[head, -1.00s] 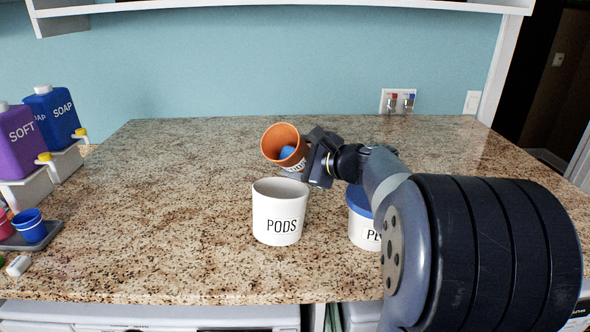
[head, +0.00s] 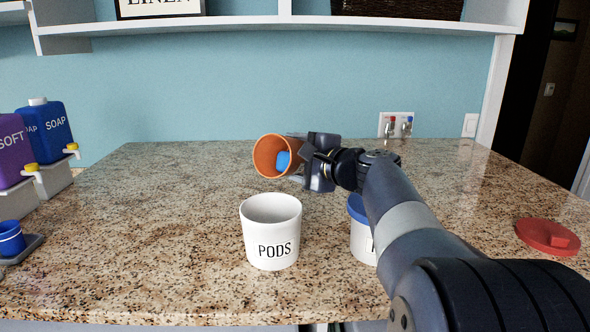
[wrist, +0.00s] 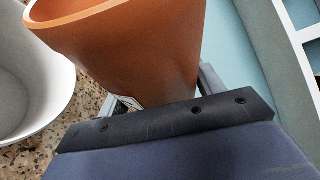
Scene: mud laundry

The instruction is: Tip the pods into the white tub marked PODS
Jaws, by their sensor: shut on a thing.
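The white tub marked PODS (head: 270,243) stands upright and open on the counter, and looks empty inside as far as I can see. My gripper (head: 302,164) is shut on an orange cup (head: 262,155), which it holds above and behind the tub. The cup is tilted, its mouth facing the camera and a little left. A blue pod (head: 283,161) shows inside the cup; its deeper inside is hidden. In the wrist view the cup (wrist: 125,45) is between the fingers, with the white tub (wrist: 30,90) to its left, apart from it.
A white tub with a blue lid (head: 361,232) stands right of the PODS tub, partly behind my arm. A red lid (head: 547,238) lies at the right. SOAP (head: 47,135) and SOFT (head: 10,150) dispensers and a blue cup (head: 11,238) are at the left. The counter's left middle is clear.

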